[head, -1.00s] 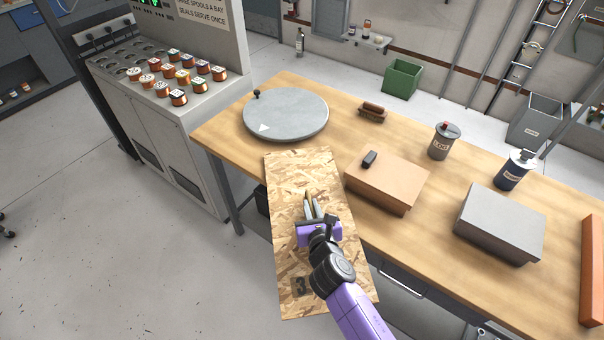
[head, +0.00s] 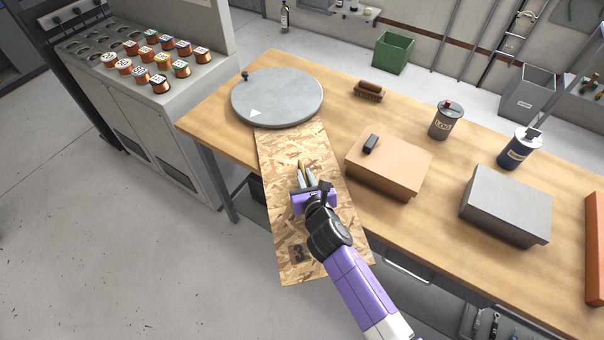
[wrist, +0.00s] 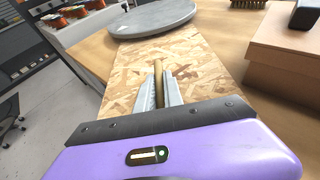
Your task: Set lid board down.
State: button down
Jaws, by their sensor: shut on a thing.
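The lid board is a long speckled chipboard panel (head: 285,235) with a dark "3" mark near its close end. It lies across the near edge of the wooden table in the head view, its near part jutting out over the floor. Its far end meets the near rim of a round grey disc (head: 277,97) in the picture; I cannot tell if they touch. My gripper (head: 304,172) is over the board's middle, shut on a brown bar-like handle (wrist: 158,82) on the board. I cannot tell whether the board rests on the table or hangs just above it.
A tan box (head: 388,168) with a black knob stands close to the board's right. A grey box (head: 506,205), two canisters and a brush (head: 369,91) are further right and back on the table (head: 440,215). A spool rack (head: 150,75) stands at left.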

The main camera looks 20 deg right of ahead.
jog(key=shift+w+d+r, duration=0.15)
jog(key=shift+w, duration=0.05)
jog(key=c, duration=1.8)
grip_release()
jog(key=shift+f, duration=0.25)
jog(key=o, duration=0.3)
jog(key=shift+s, duration=0.1)
jog(key=shift+r, duration=0.15)
jog(key=v, duration=1.2)
